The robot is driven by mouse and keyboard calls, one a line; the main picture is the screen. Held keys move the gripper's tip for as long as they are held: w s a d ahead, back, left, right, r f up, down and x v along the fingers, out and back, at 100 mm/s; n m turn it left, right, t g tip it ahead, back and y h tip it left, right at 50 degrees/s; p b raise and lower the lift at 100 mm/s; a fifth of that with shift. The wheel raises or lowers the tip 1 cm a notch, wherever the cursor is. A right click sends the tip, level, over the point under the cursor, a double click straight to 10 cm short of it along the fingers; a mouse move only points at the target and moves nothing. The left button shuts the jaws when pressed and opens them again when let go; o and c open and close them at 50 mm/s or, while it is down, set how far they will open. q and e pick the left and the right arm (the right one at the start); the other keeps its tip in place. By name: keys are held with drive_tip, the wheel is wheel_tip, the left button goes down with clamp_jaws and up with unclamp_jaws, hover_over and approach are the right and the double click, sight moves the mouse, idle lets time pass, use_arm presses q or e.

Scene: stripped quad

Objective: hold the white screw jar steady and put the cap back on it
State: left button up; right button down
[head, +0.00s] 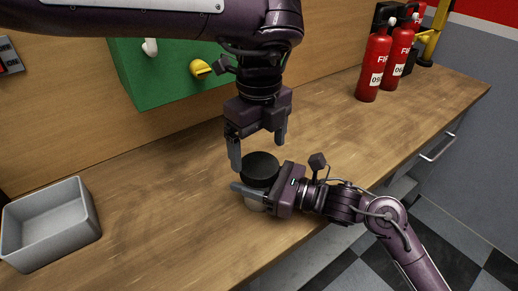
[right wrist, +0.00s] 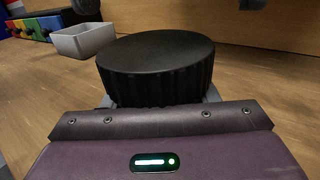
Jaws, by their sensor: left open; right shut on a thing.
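The white screw jar (head: 254,205) stands on the wooden bench, mostly hidden by my right gripper and the black cap. The ribbed black cap (head: 260,166) sits on top of the jar and looks level; it fills the middle of the right wrist view (right wrist: 157,60). I cannot tell whether it is screwed down. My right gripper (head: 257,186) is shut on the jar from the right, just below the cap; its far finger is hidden. My left gripper (head: 257,145) points down above the cap, open and empty, its fingers apart on either side.
A grey bin (head: 50,222) stands on the bench at the left. A green panel (head: 155,75) with a yellow knob (head: 200,69) is behind my left arm. Red fire extinguishers (head: 374,65) stand at the back right. The bench between bin and jar is clear.

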sight(259, 165)
use_arm(q)
drive_tip(key=shift+o, duration=0.3)
wheel_tip(259, 165, up, 3)
drive_tip(key=shift+f+n, duration=0.2)
drive_tip(key=shift+n, duration=1)
drive_tip(key=shift+r+n, duration=0.45)
drive_tip(key=shift+n, duration=0.05)
drive_tip(key=shift+f, duration=0.1)
drive_tip(key=shift+f, duration=3.95)
drive_tip(key=shift+c, duration=0.2)
drive_tip(key=c, duration=1.1)
drive_tip(key=shift+c, duration=0.2)
